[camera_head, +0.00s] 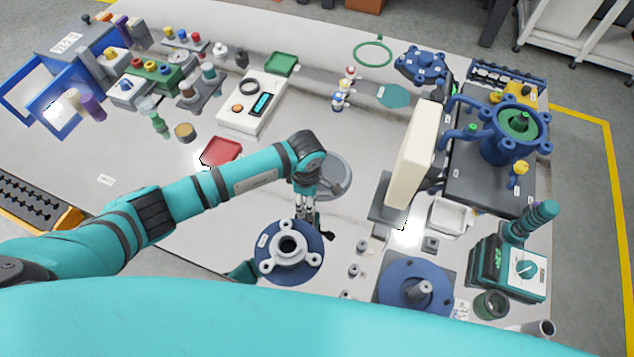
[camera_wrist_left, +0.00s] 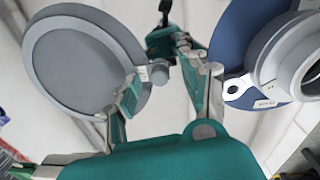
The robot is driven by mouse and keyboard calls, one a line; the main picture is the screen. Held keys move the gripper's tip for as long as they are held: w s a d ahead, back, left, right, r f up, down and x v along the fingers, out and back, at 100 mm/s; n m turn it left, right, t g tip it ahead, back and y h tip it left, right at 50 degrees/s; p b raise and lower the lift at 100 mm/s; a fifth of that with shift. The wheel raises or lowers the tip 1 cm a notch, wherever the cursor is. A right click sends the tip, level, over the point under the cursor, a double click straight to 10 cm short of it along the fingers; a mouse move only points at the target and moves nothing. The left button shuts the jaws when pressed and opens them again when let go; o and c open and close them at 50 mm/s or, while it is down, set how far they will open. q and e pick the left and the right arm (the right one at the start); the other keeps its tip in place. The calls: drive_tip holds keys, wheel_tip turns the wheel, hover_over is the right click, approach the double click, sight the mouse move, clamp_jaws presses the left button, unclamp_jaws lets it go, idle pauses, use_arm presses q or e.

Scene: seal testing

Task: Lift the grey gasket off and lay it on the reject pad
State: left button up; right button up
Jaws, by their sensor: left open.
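My left gripper (camera_head: 308,222) hangs open and empty between a grey round disc and a blue flange. No separate grey gasket is clear on the flange. A dark grey ring (camera_head: 249,80) lies on the white instrument.
The grey rimmed disc (camera_head: 338,176) is just behind my left gripper, and at left in the wrist view (camera_wrist_left: 85,65). A cream upright block (camera_head: 412,155) and blue valve assembly (camera_head: 515,130) stand right. Small parts lie beside the flange. Table between red pad and flange is mostly clear.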

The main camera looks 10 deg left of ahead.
use_arm(q)
clamp_jaws()
idle(0.3)
